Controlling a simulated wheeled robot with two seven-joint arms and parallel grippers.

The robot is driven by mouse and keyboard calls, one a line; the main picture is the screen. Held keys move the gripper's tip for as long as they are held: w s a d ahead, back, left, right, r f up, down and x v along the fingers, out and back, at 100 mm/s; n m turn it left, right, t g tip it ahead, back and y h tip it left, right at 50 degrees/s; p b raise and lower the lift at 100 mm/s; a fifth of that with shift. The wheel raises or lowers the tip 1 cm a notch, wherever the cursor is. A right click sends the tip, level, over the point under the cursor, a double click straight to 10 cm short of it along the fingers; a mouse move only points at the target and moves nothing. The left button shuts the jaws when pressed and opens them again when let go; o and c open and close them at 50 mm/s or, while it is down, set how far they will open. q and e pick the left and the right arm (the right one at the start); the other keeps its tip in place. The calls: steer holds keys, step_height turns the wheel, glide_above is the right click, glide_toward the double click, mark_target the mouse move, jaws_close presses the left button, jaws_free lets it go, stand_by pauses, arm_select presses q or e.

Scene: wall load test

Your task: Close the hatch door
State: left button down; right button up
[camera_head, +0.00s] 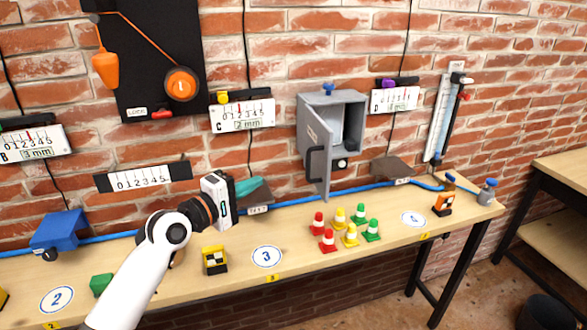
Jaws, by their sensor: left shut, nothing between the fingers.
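The hatch is a small grey box (353,120) on the brick wall, right of the picture's middle. Its grey door (317,150) stands open, swung outward toward the table, with a dark handle on it. Part of the box's inside shows to the right of the door. My left gripper (250,186) is shut and empty, to the left of the door and apart from it, above the back of the table. My right gripper is not in view.
Several red, yellow and green cones (346,232) stand on the wooden table (310,261) in front of the hatch. A yellow-and-black block (214,260) sits near my left arm. A blue hose (345,190) runs along the back.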

mark_target(308, 153)
arm_select(q)
steer(key=w+d+p, duration=0.3)
steer(key=w+d, duration=0.3)
steer(key=d, duration=0.3)
steer(key=shift+d, duration=0.15)
steer(key=shift+w, duration=0.1)
